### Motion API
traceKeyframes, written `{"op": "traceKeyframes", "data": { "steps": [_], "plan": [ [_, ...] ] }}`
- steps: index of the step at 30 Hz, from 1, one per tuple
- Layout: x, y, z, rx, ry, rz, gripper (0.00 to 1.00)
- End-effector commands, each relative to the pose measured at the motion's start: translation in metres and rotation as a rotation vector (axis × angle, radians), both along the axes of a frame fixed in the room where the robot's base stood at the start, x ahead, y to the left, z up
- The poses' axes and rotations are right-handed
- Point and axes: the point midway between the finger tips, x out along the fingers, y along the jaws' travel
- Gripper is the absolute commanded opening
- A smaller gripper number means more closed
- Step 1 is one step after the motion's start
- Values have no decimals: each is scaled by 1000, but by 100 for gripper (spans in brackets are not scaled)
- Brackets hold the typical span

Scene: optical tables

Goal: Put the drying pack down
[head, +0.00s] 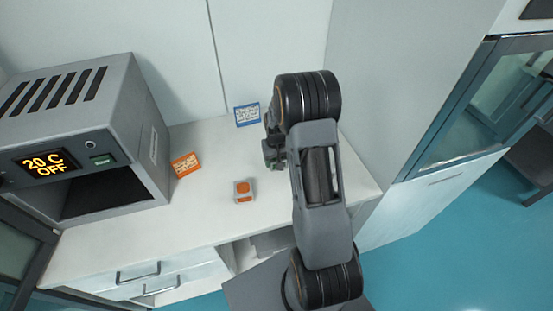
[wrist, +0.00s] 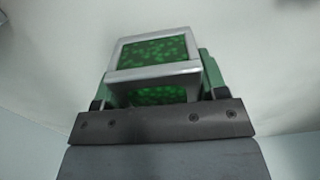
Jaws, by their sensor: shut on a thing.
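The drying pack (wrist: 153,52), a grey-framed block with green beads showing through its windows, fills the middle of the wrist view. My gripper (wrist: 155,90) is shut on it, with green finger parts at its sides. In the head view my gripper (head: 272,152) is over the right part of the white counter (head: 215,225), mostly hidden behind my arm. The pack cannot be made out clearly there. Whether it touches the counter cannot be told.
A grey oven (head: 90,130) reading "20 C OFF" stands open at left. A small grey block with an orange top (head: 243,191) sits on the counter. An orange card (head: 186,165) and a blue card (head: 247,114) stand behind.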

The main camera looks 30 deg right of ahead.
Motion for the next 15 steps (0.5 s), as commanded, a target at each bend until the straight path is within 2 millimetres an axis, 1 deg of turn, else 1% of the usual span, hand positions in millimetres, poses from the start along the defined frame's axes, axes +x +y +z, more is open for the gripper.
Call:
{"op": "traceKeyframes", "data": {
  "steps": [5, 9, 10, 15],
  "plan": [
    [0, 0, 0, 0, 0, 0, 39],
    [0, 0, -5, 0, 0, 0, 39],
    [0, 0, -4, 0, 0, 0, 68],
    [0, 0, -3, 0, 0, 0, 84]
  ]
}}
